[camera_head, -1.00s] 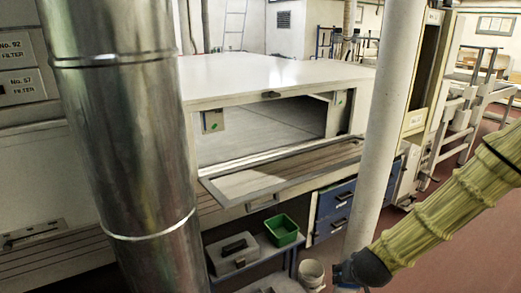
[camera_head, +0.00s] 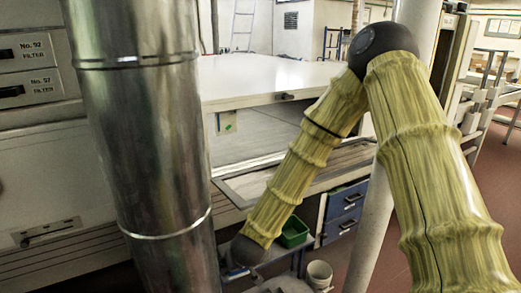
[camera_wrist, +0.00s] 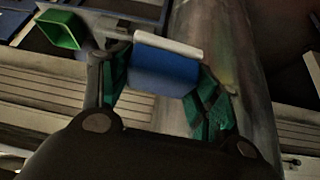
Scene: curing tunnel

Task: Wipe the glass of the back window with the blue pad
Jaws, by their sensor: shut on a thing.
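My gripper (camera_wrist: 160,90) is shut on the blue pad (camera_wrist: 165,72), a blue block with a white strip along its upper edge, held between green-lined fingers in the wrist view. In the head view the dark end of my arm is low, beside the steel pipe, and the pad cannot be made out. A framed panel (camera_head: 228,189) slopes out below the opening of the white cabinet, partly behind my arm. I cannot tell which surface is the back window's glass.
A thick steel pipe (camera_head: 150,150) stands close to my arm's end. A white post (camera_head: 372,235) stands behind my arm. A green bin (camera_head: 295,232), blue drawers (camera_head: 345,208) and a white bucket (camera_head: 319,275) are low below the cabinet (camera_head: 275,82).

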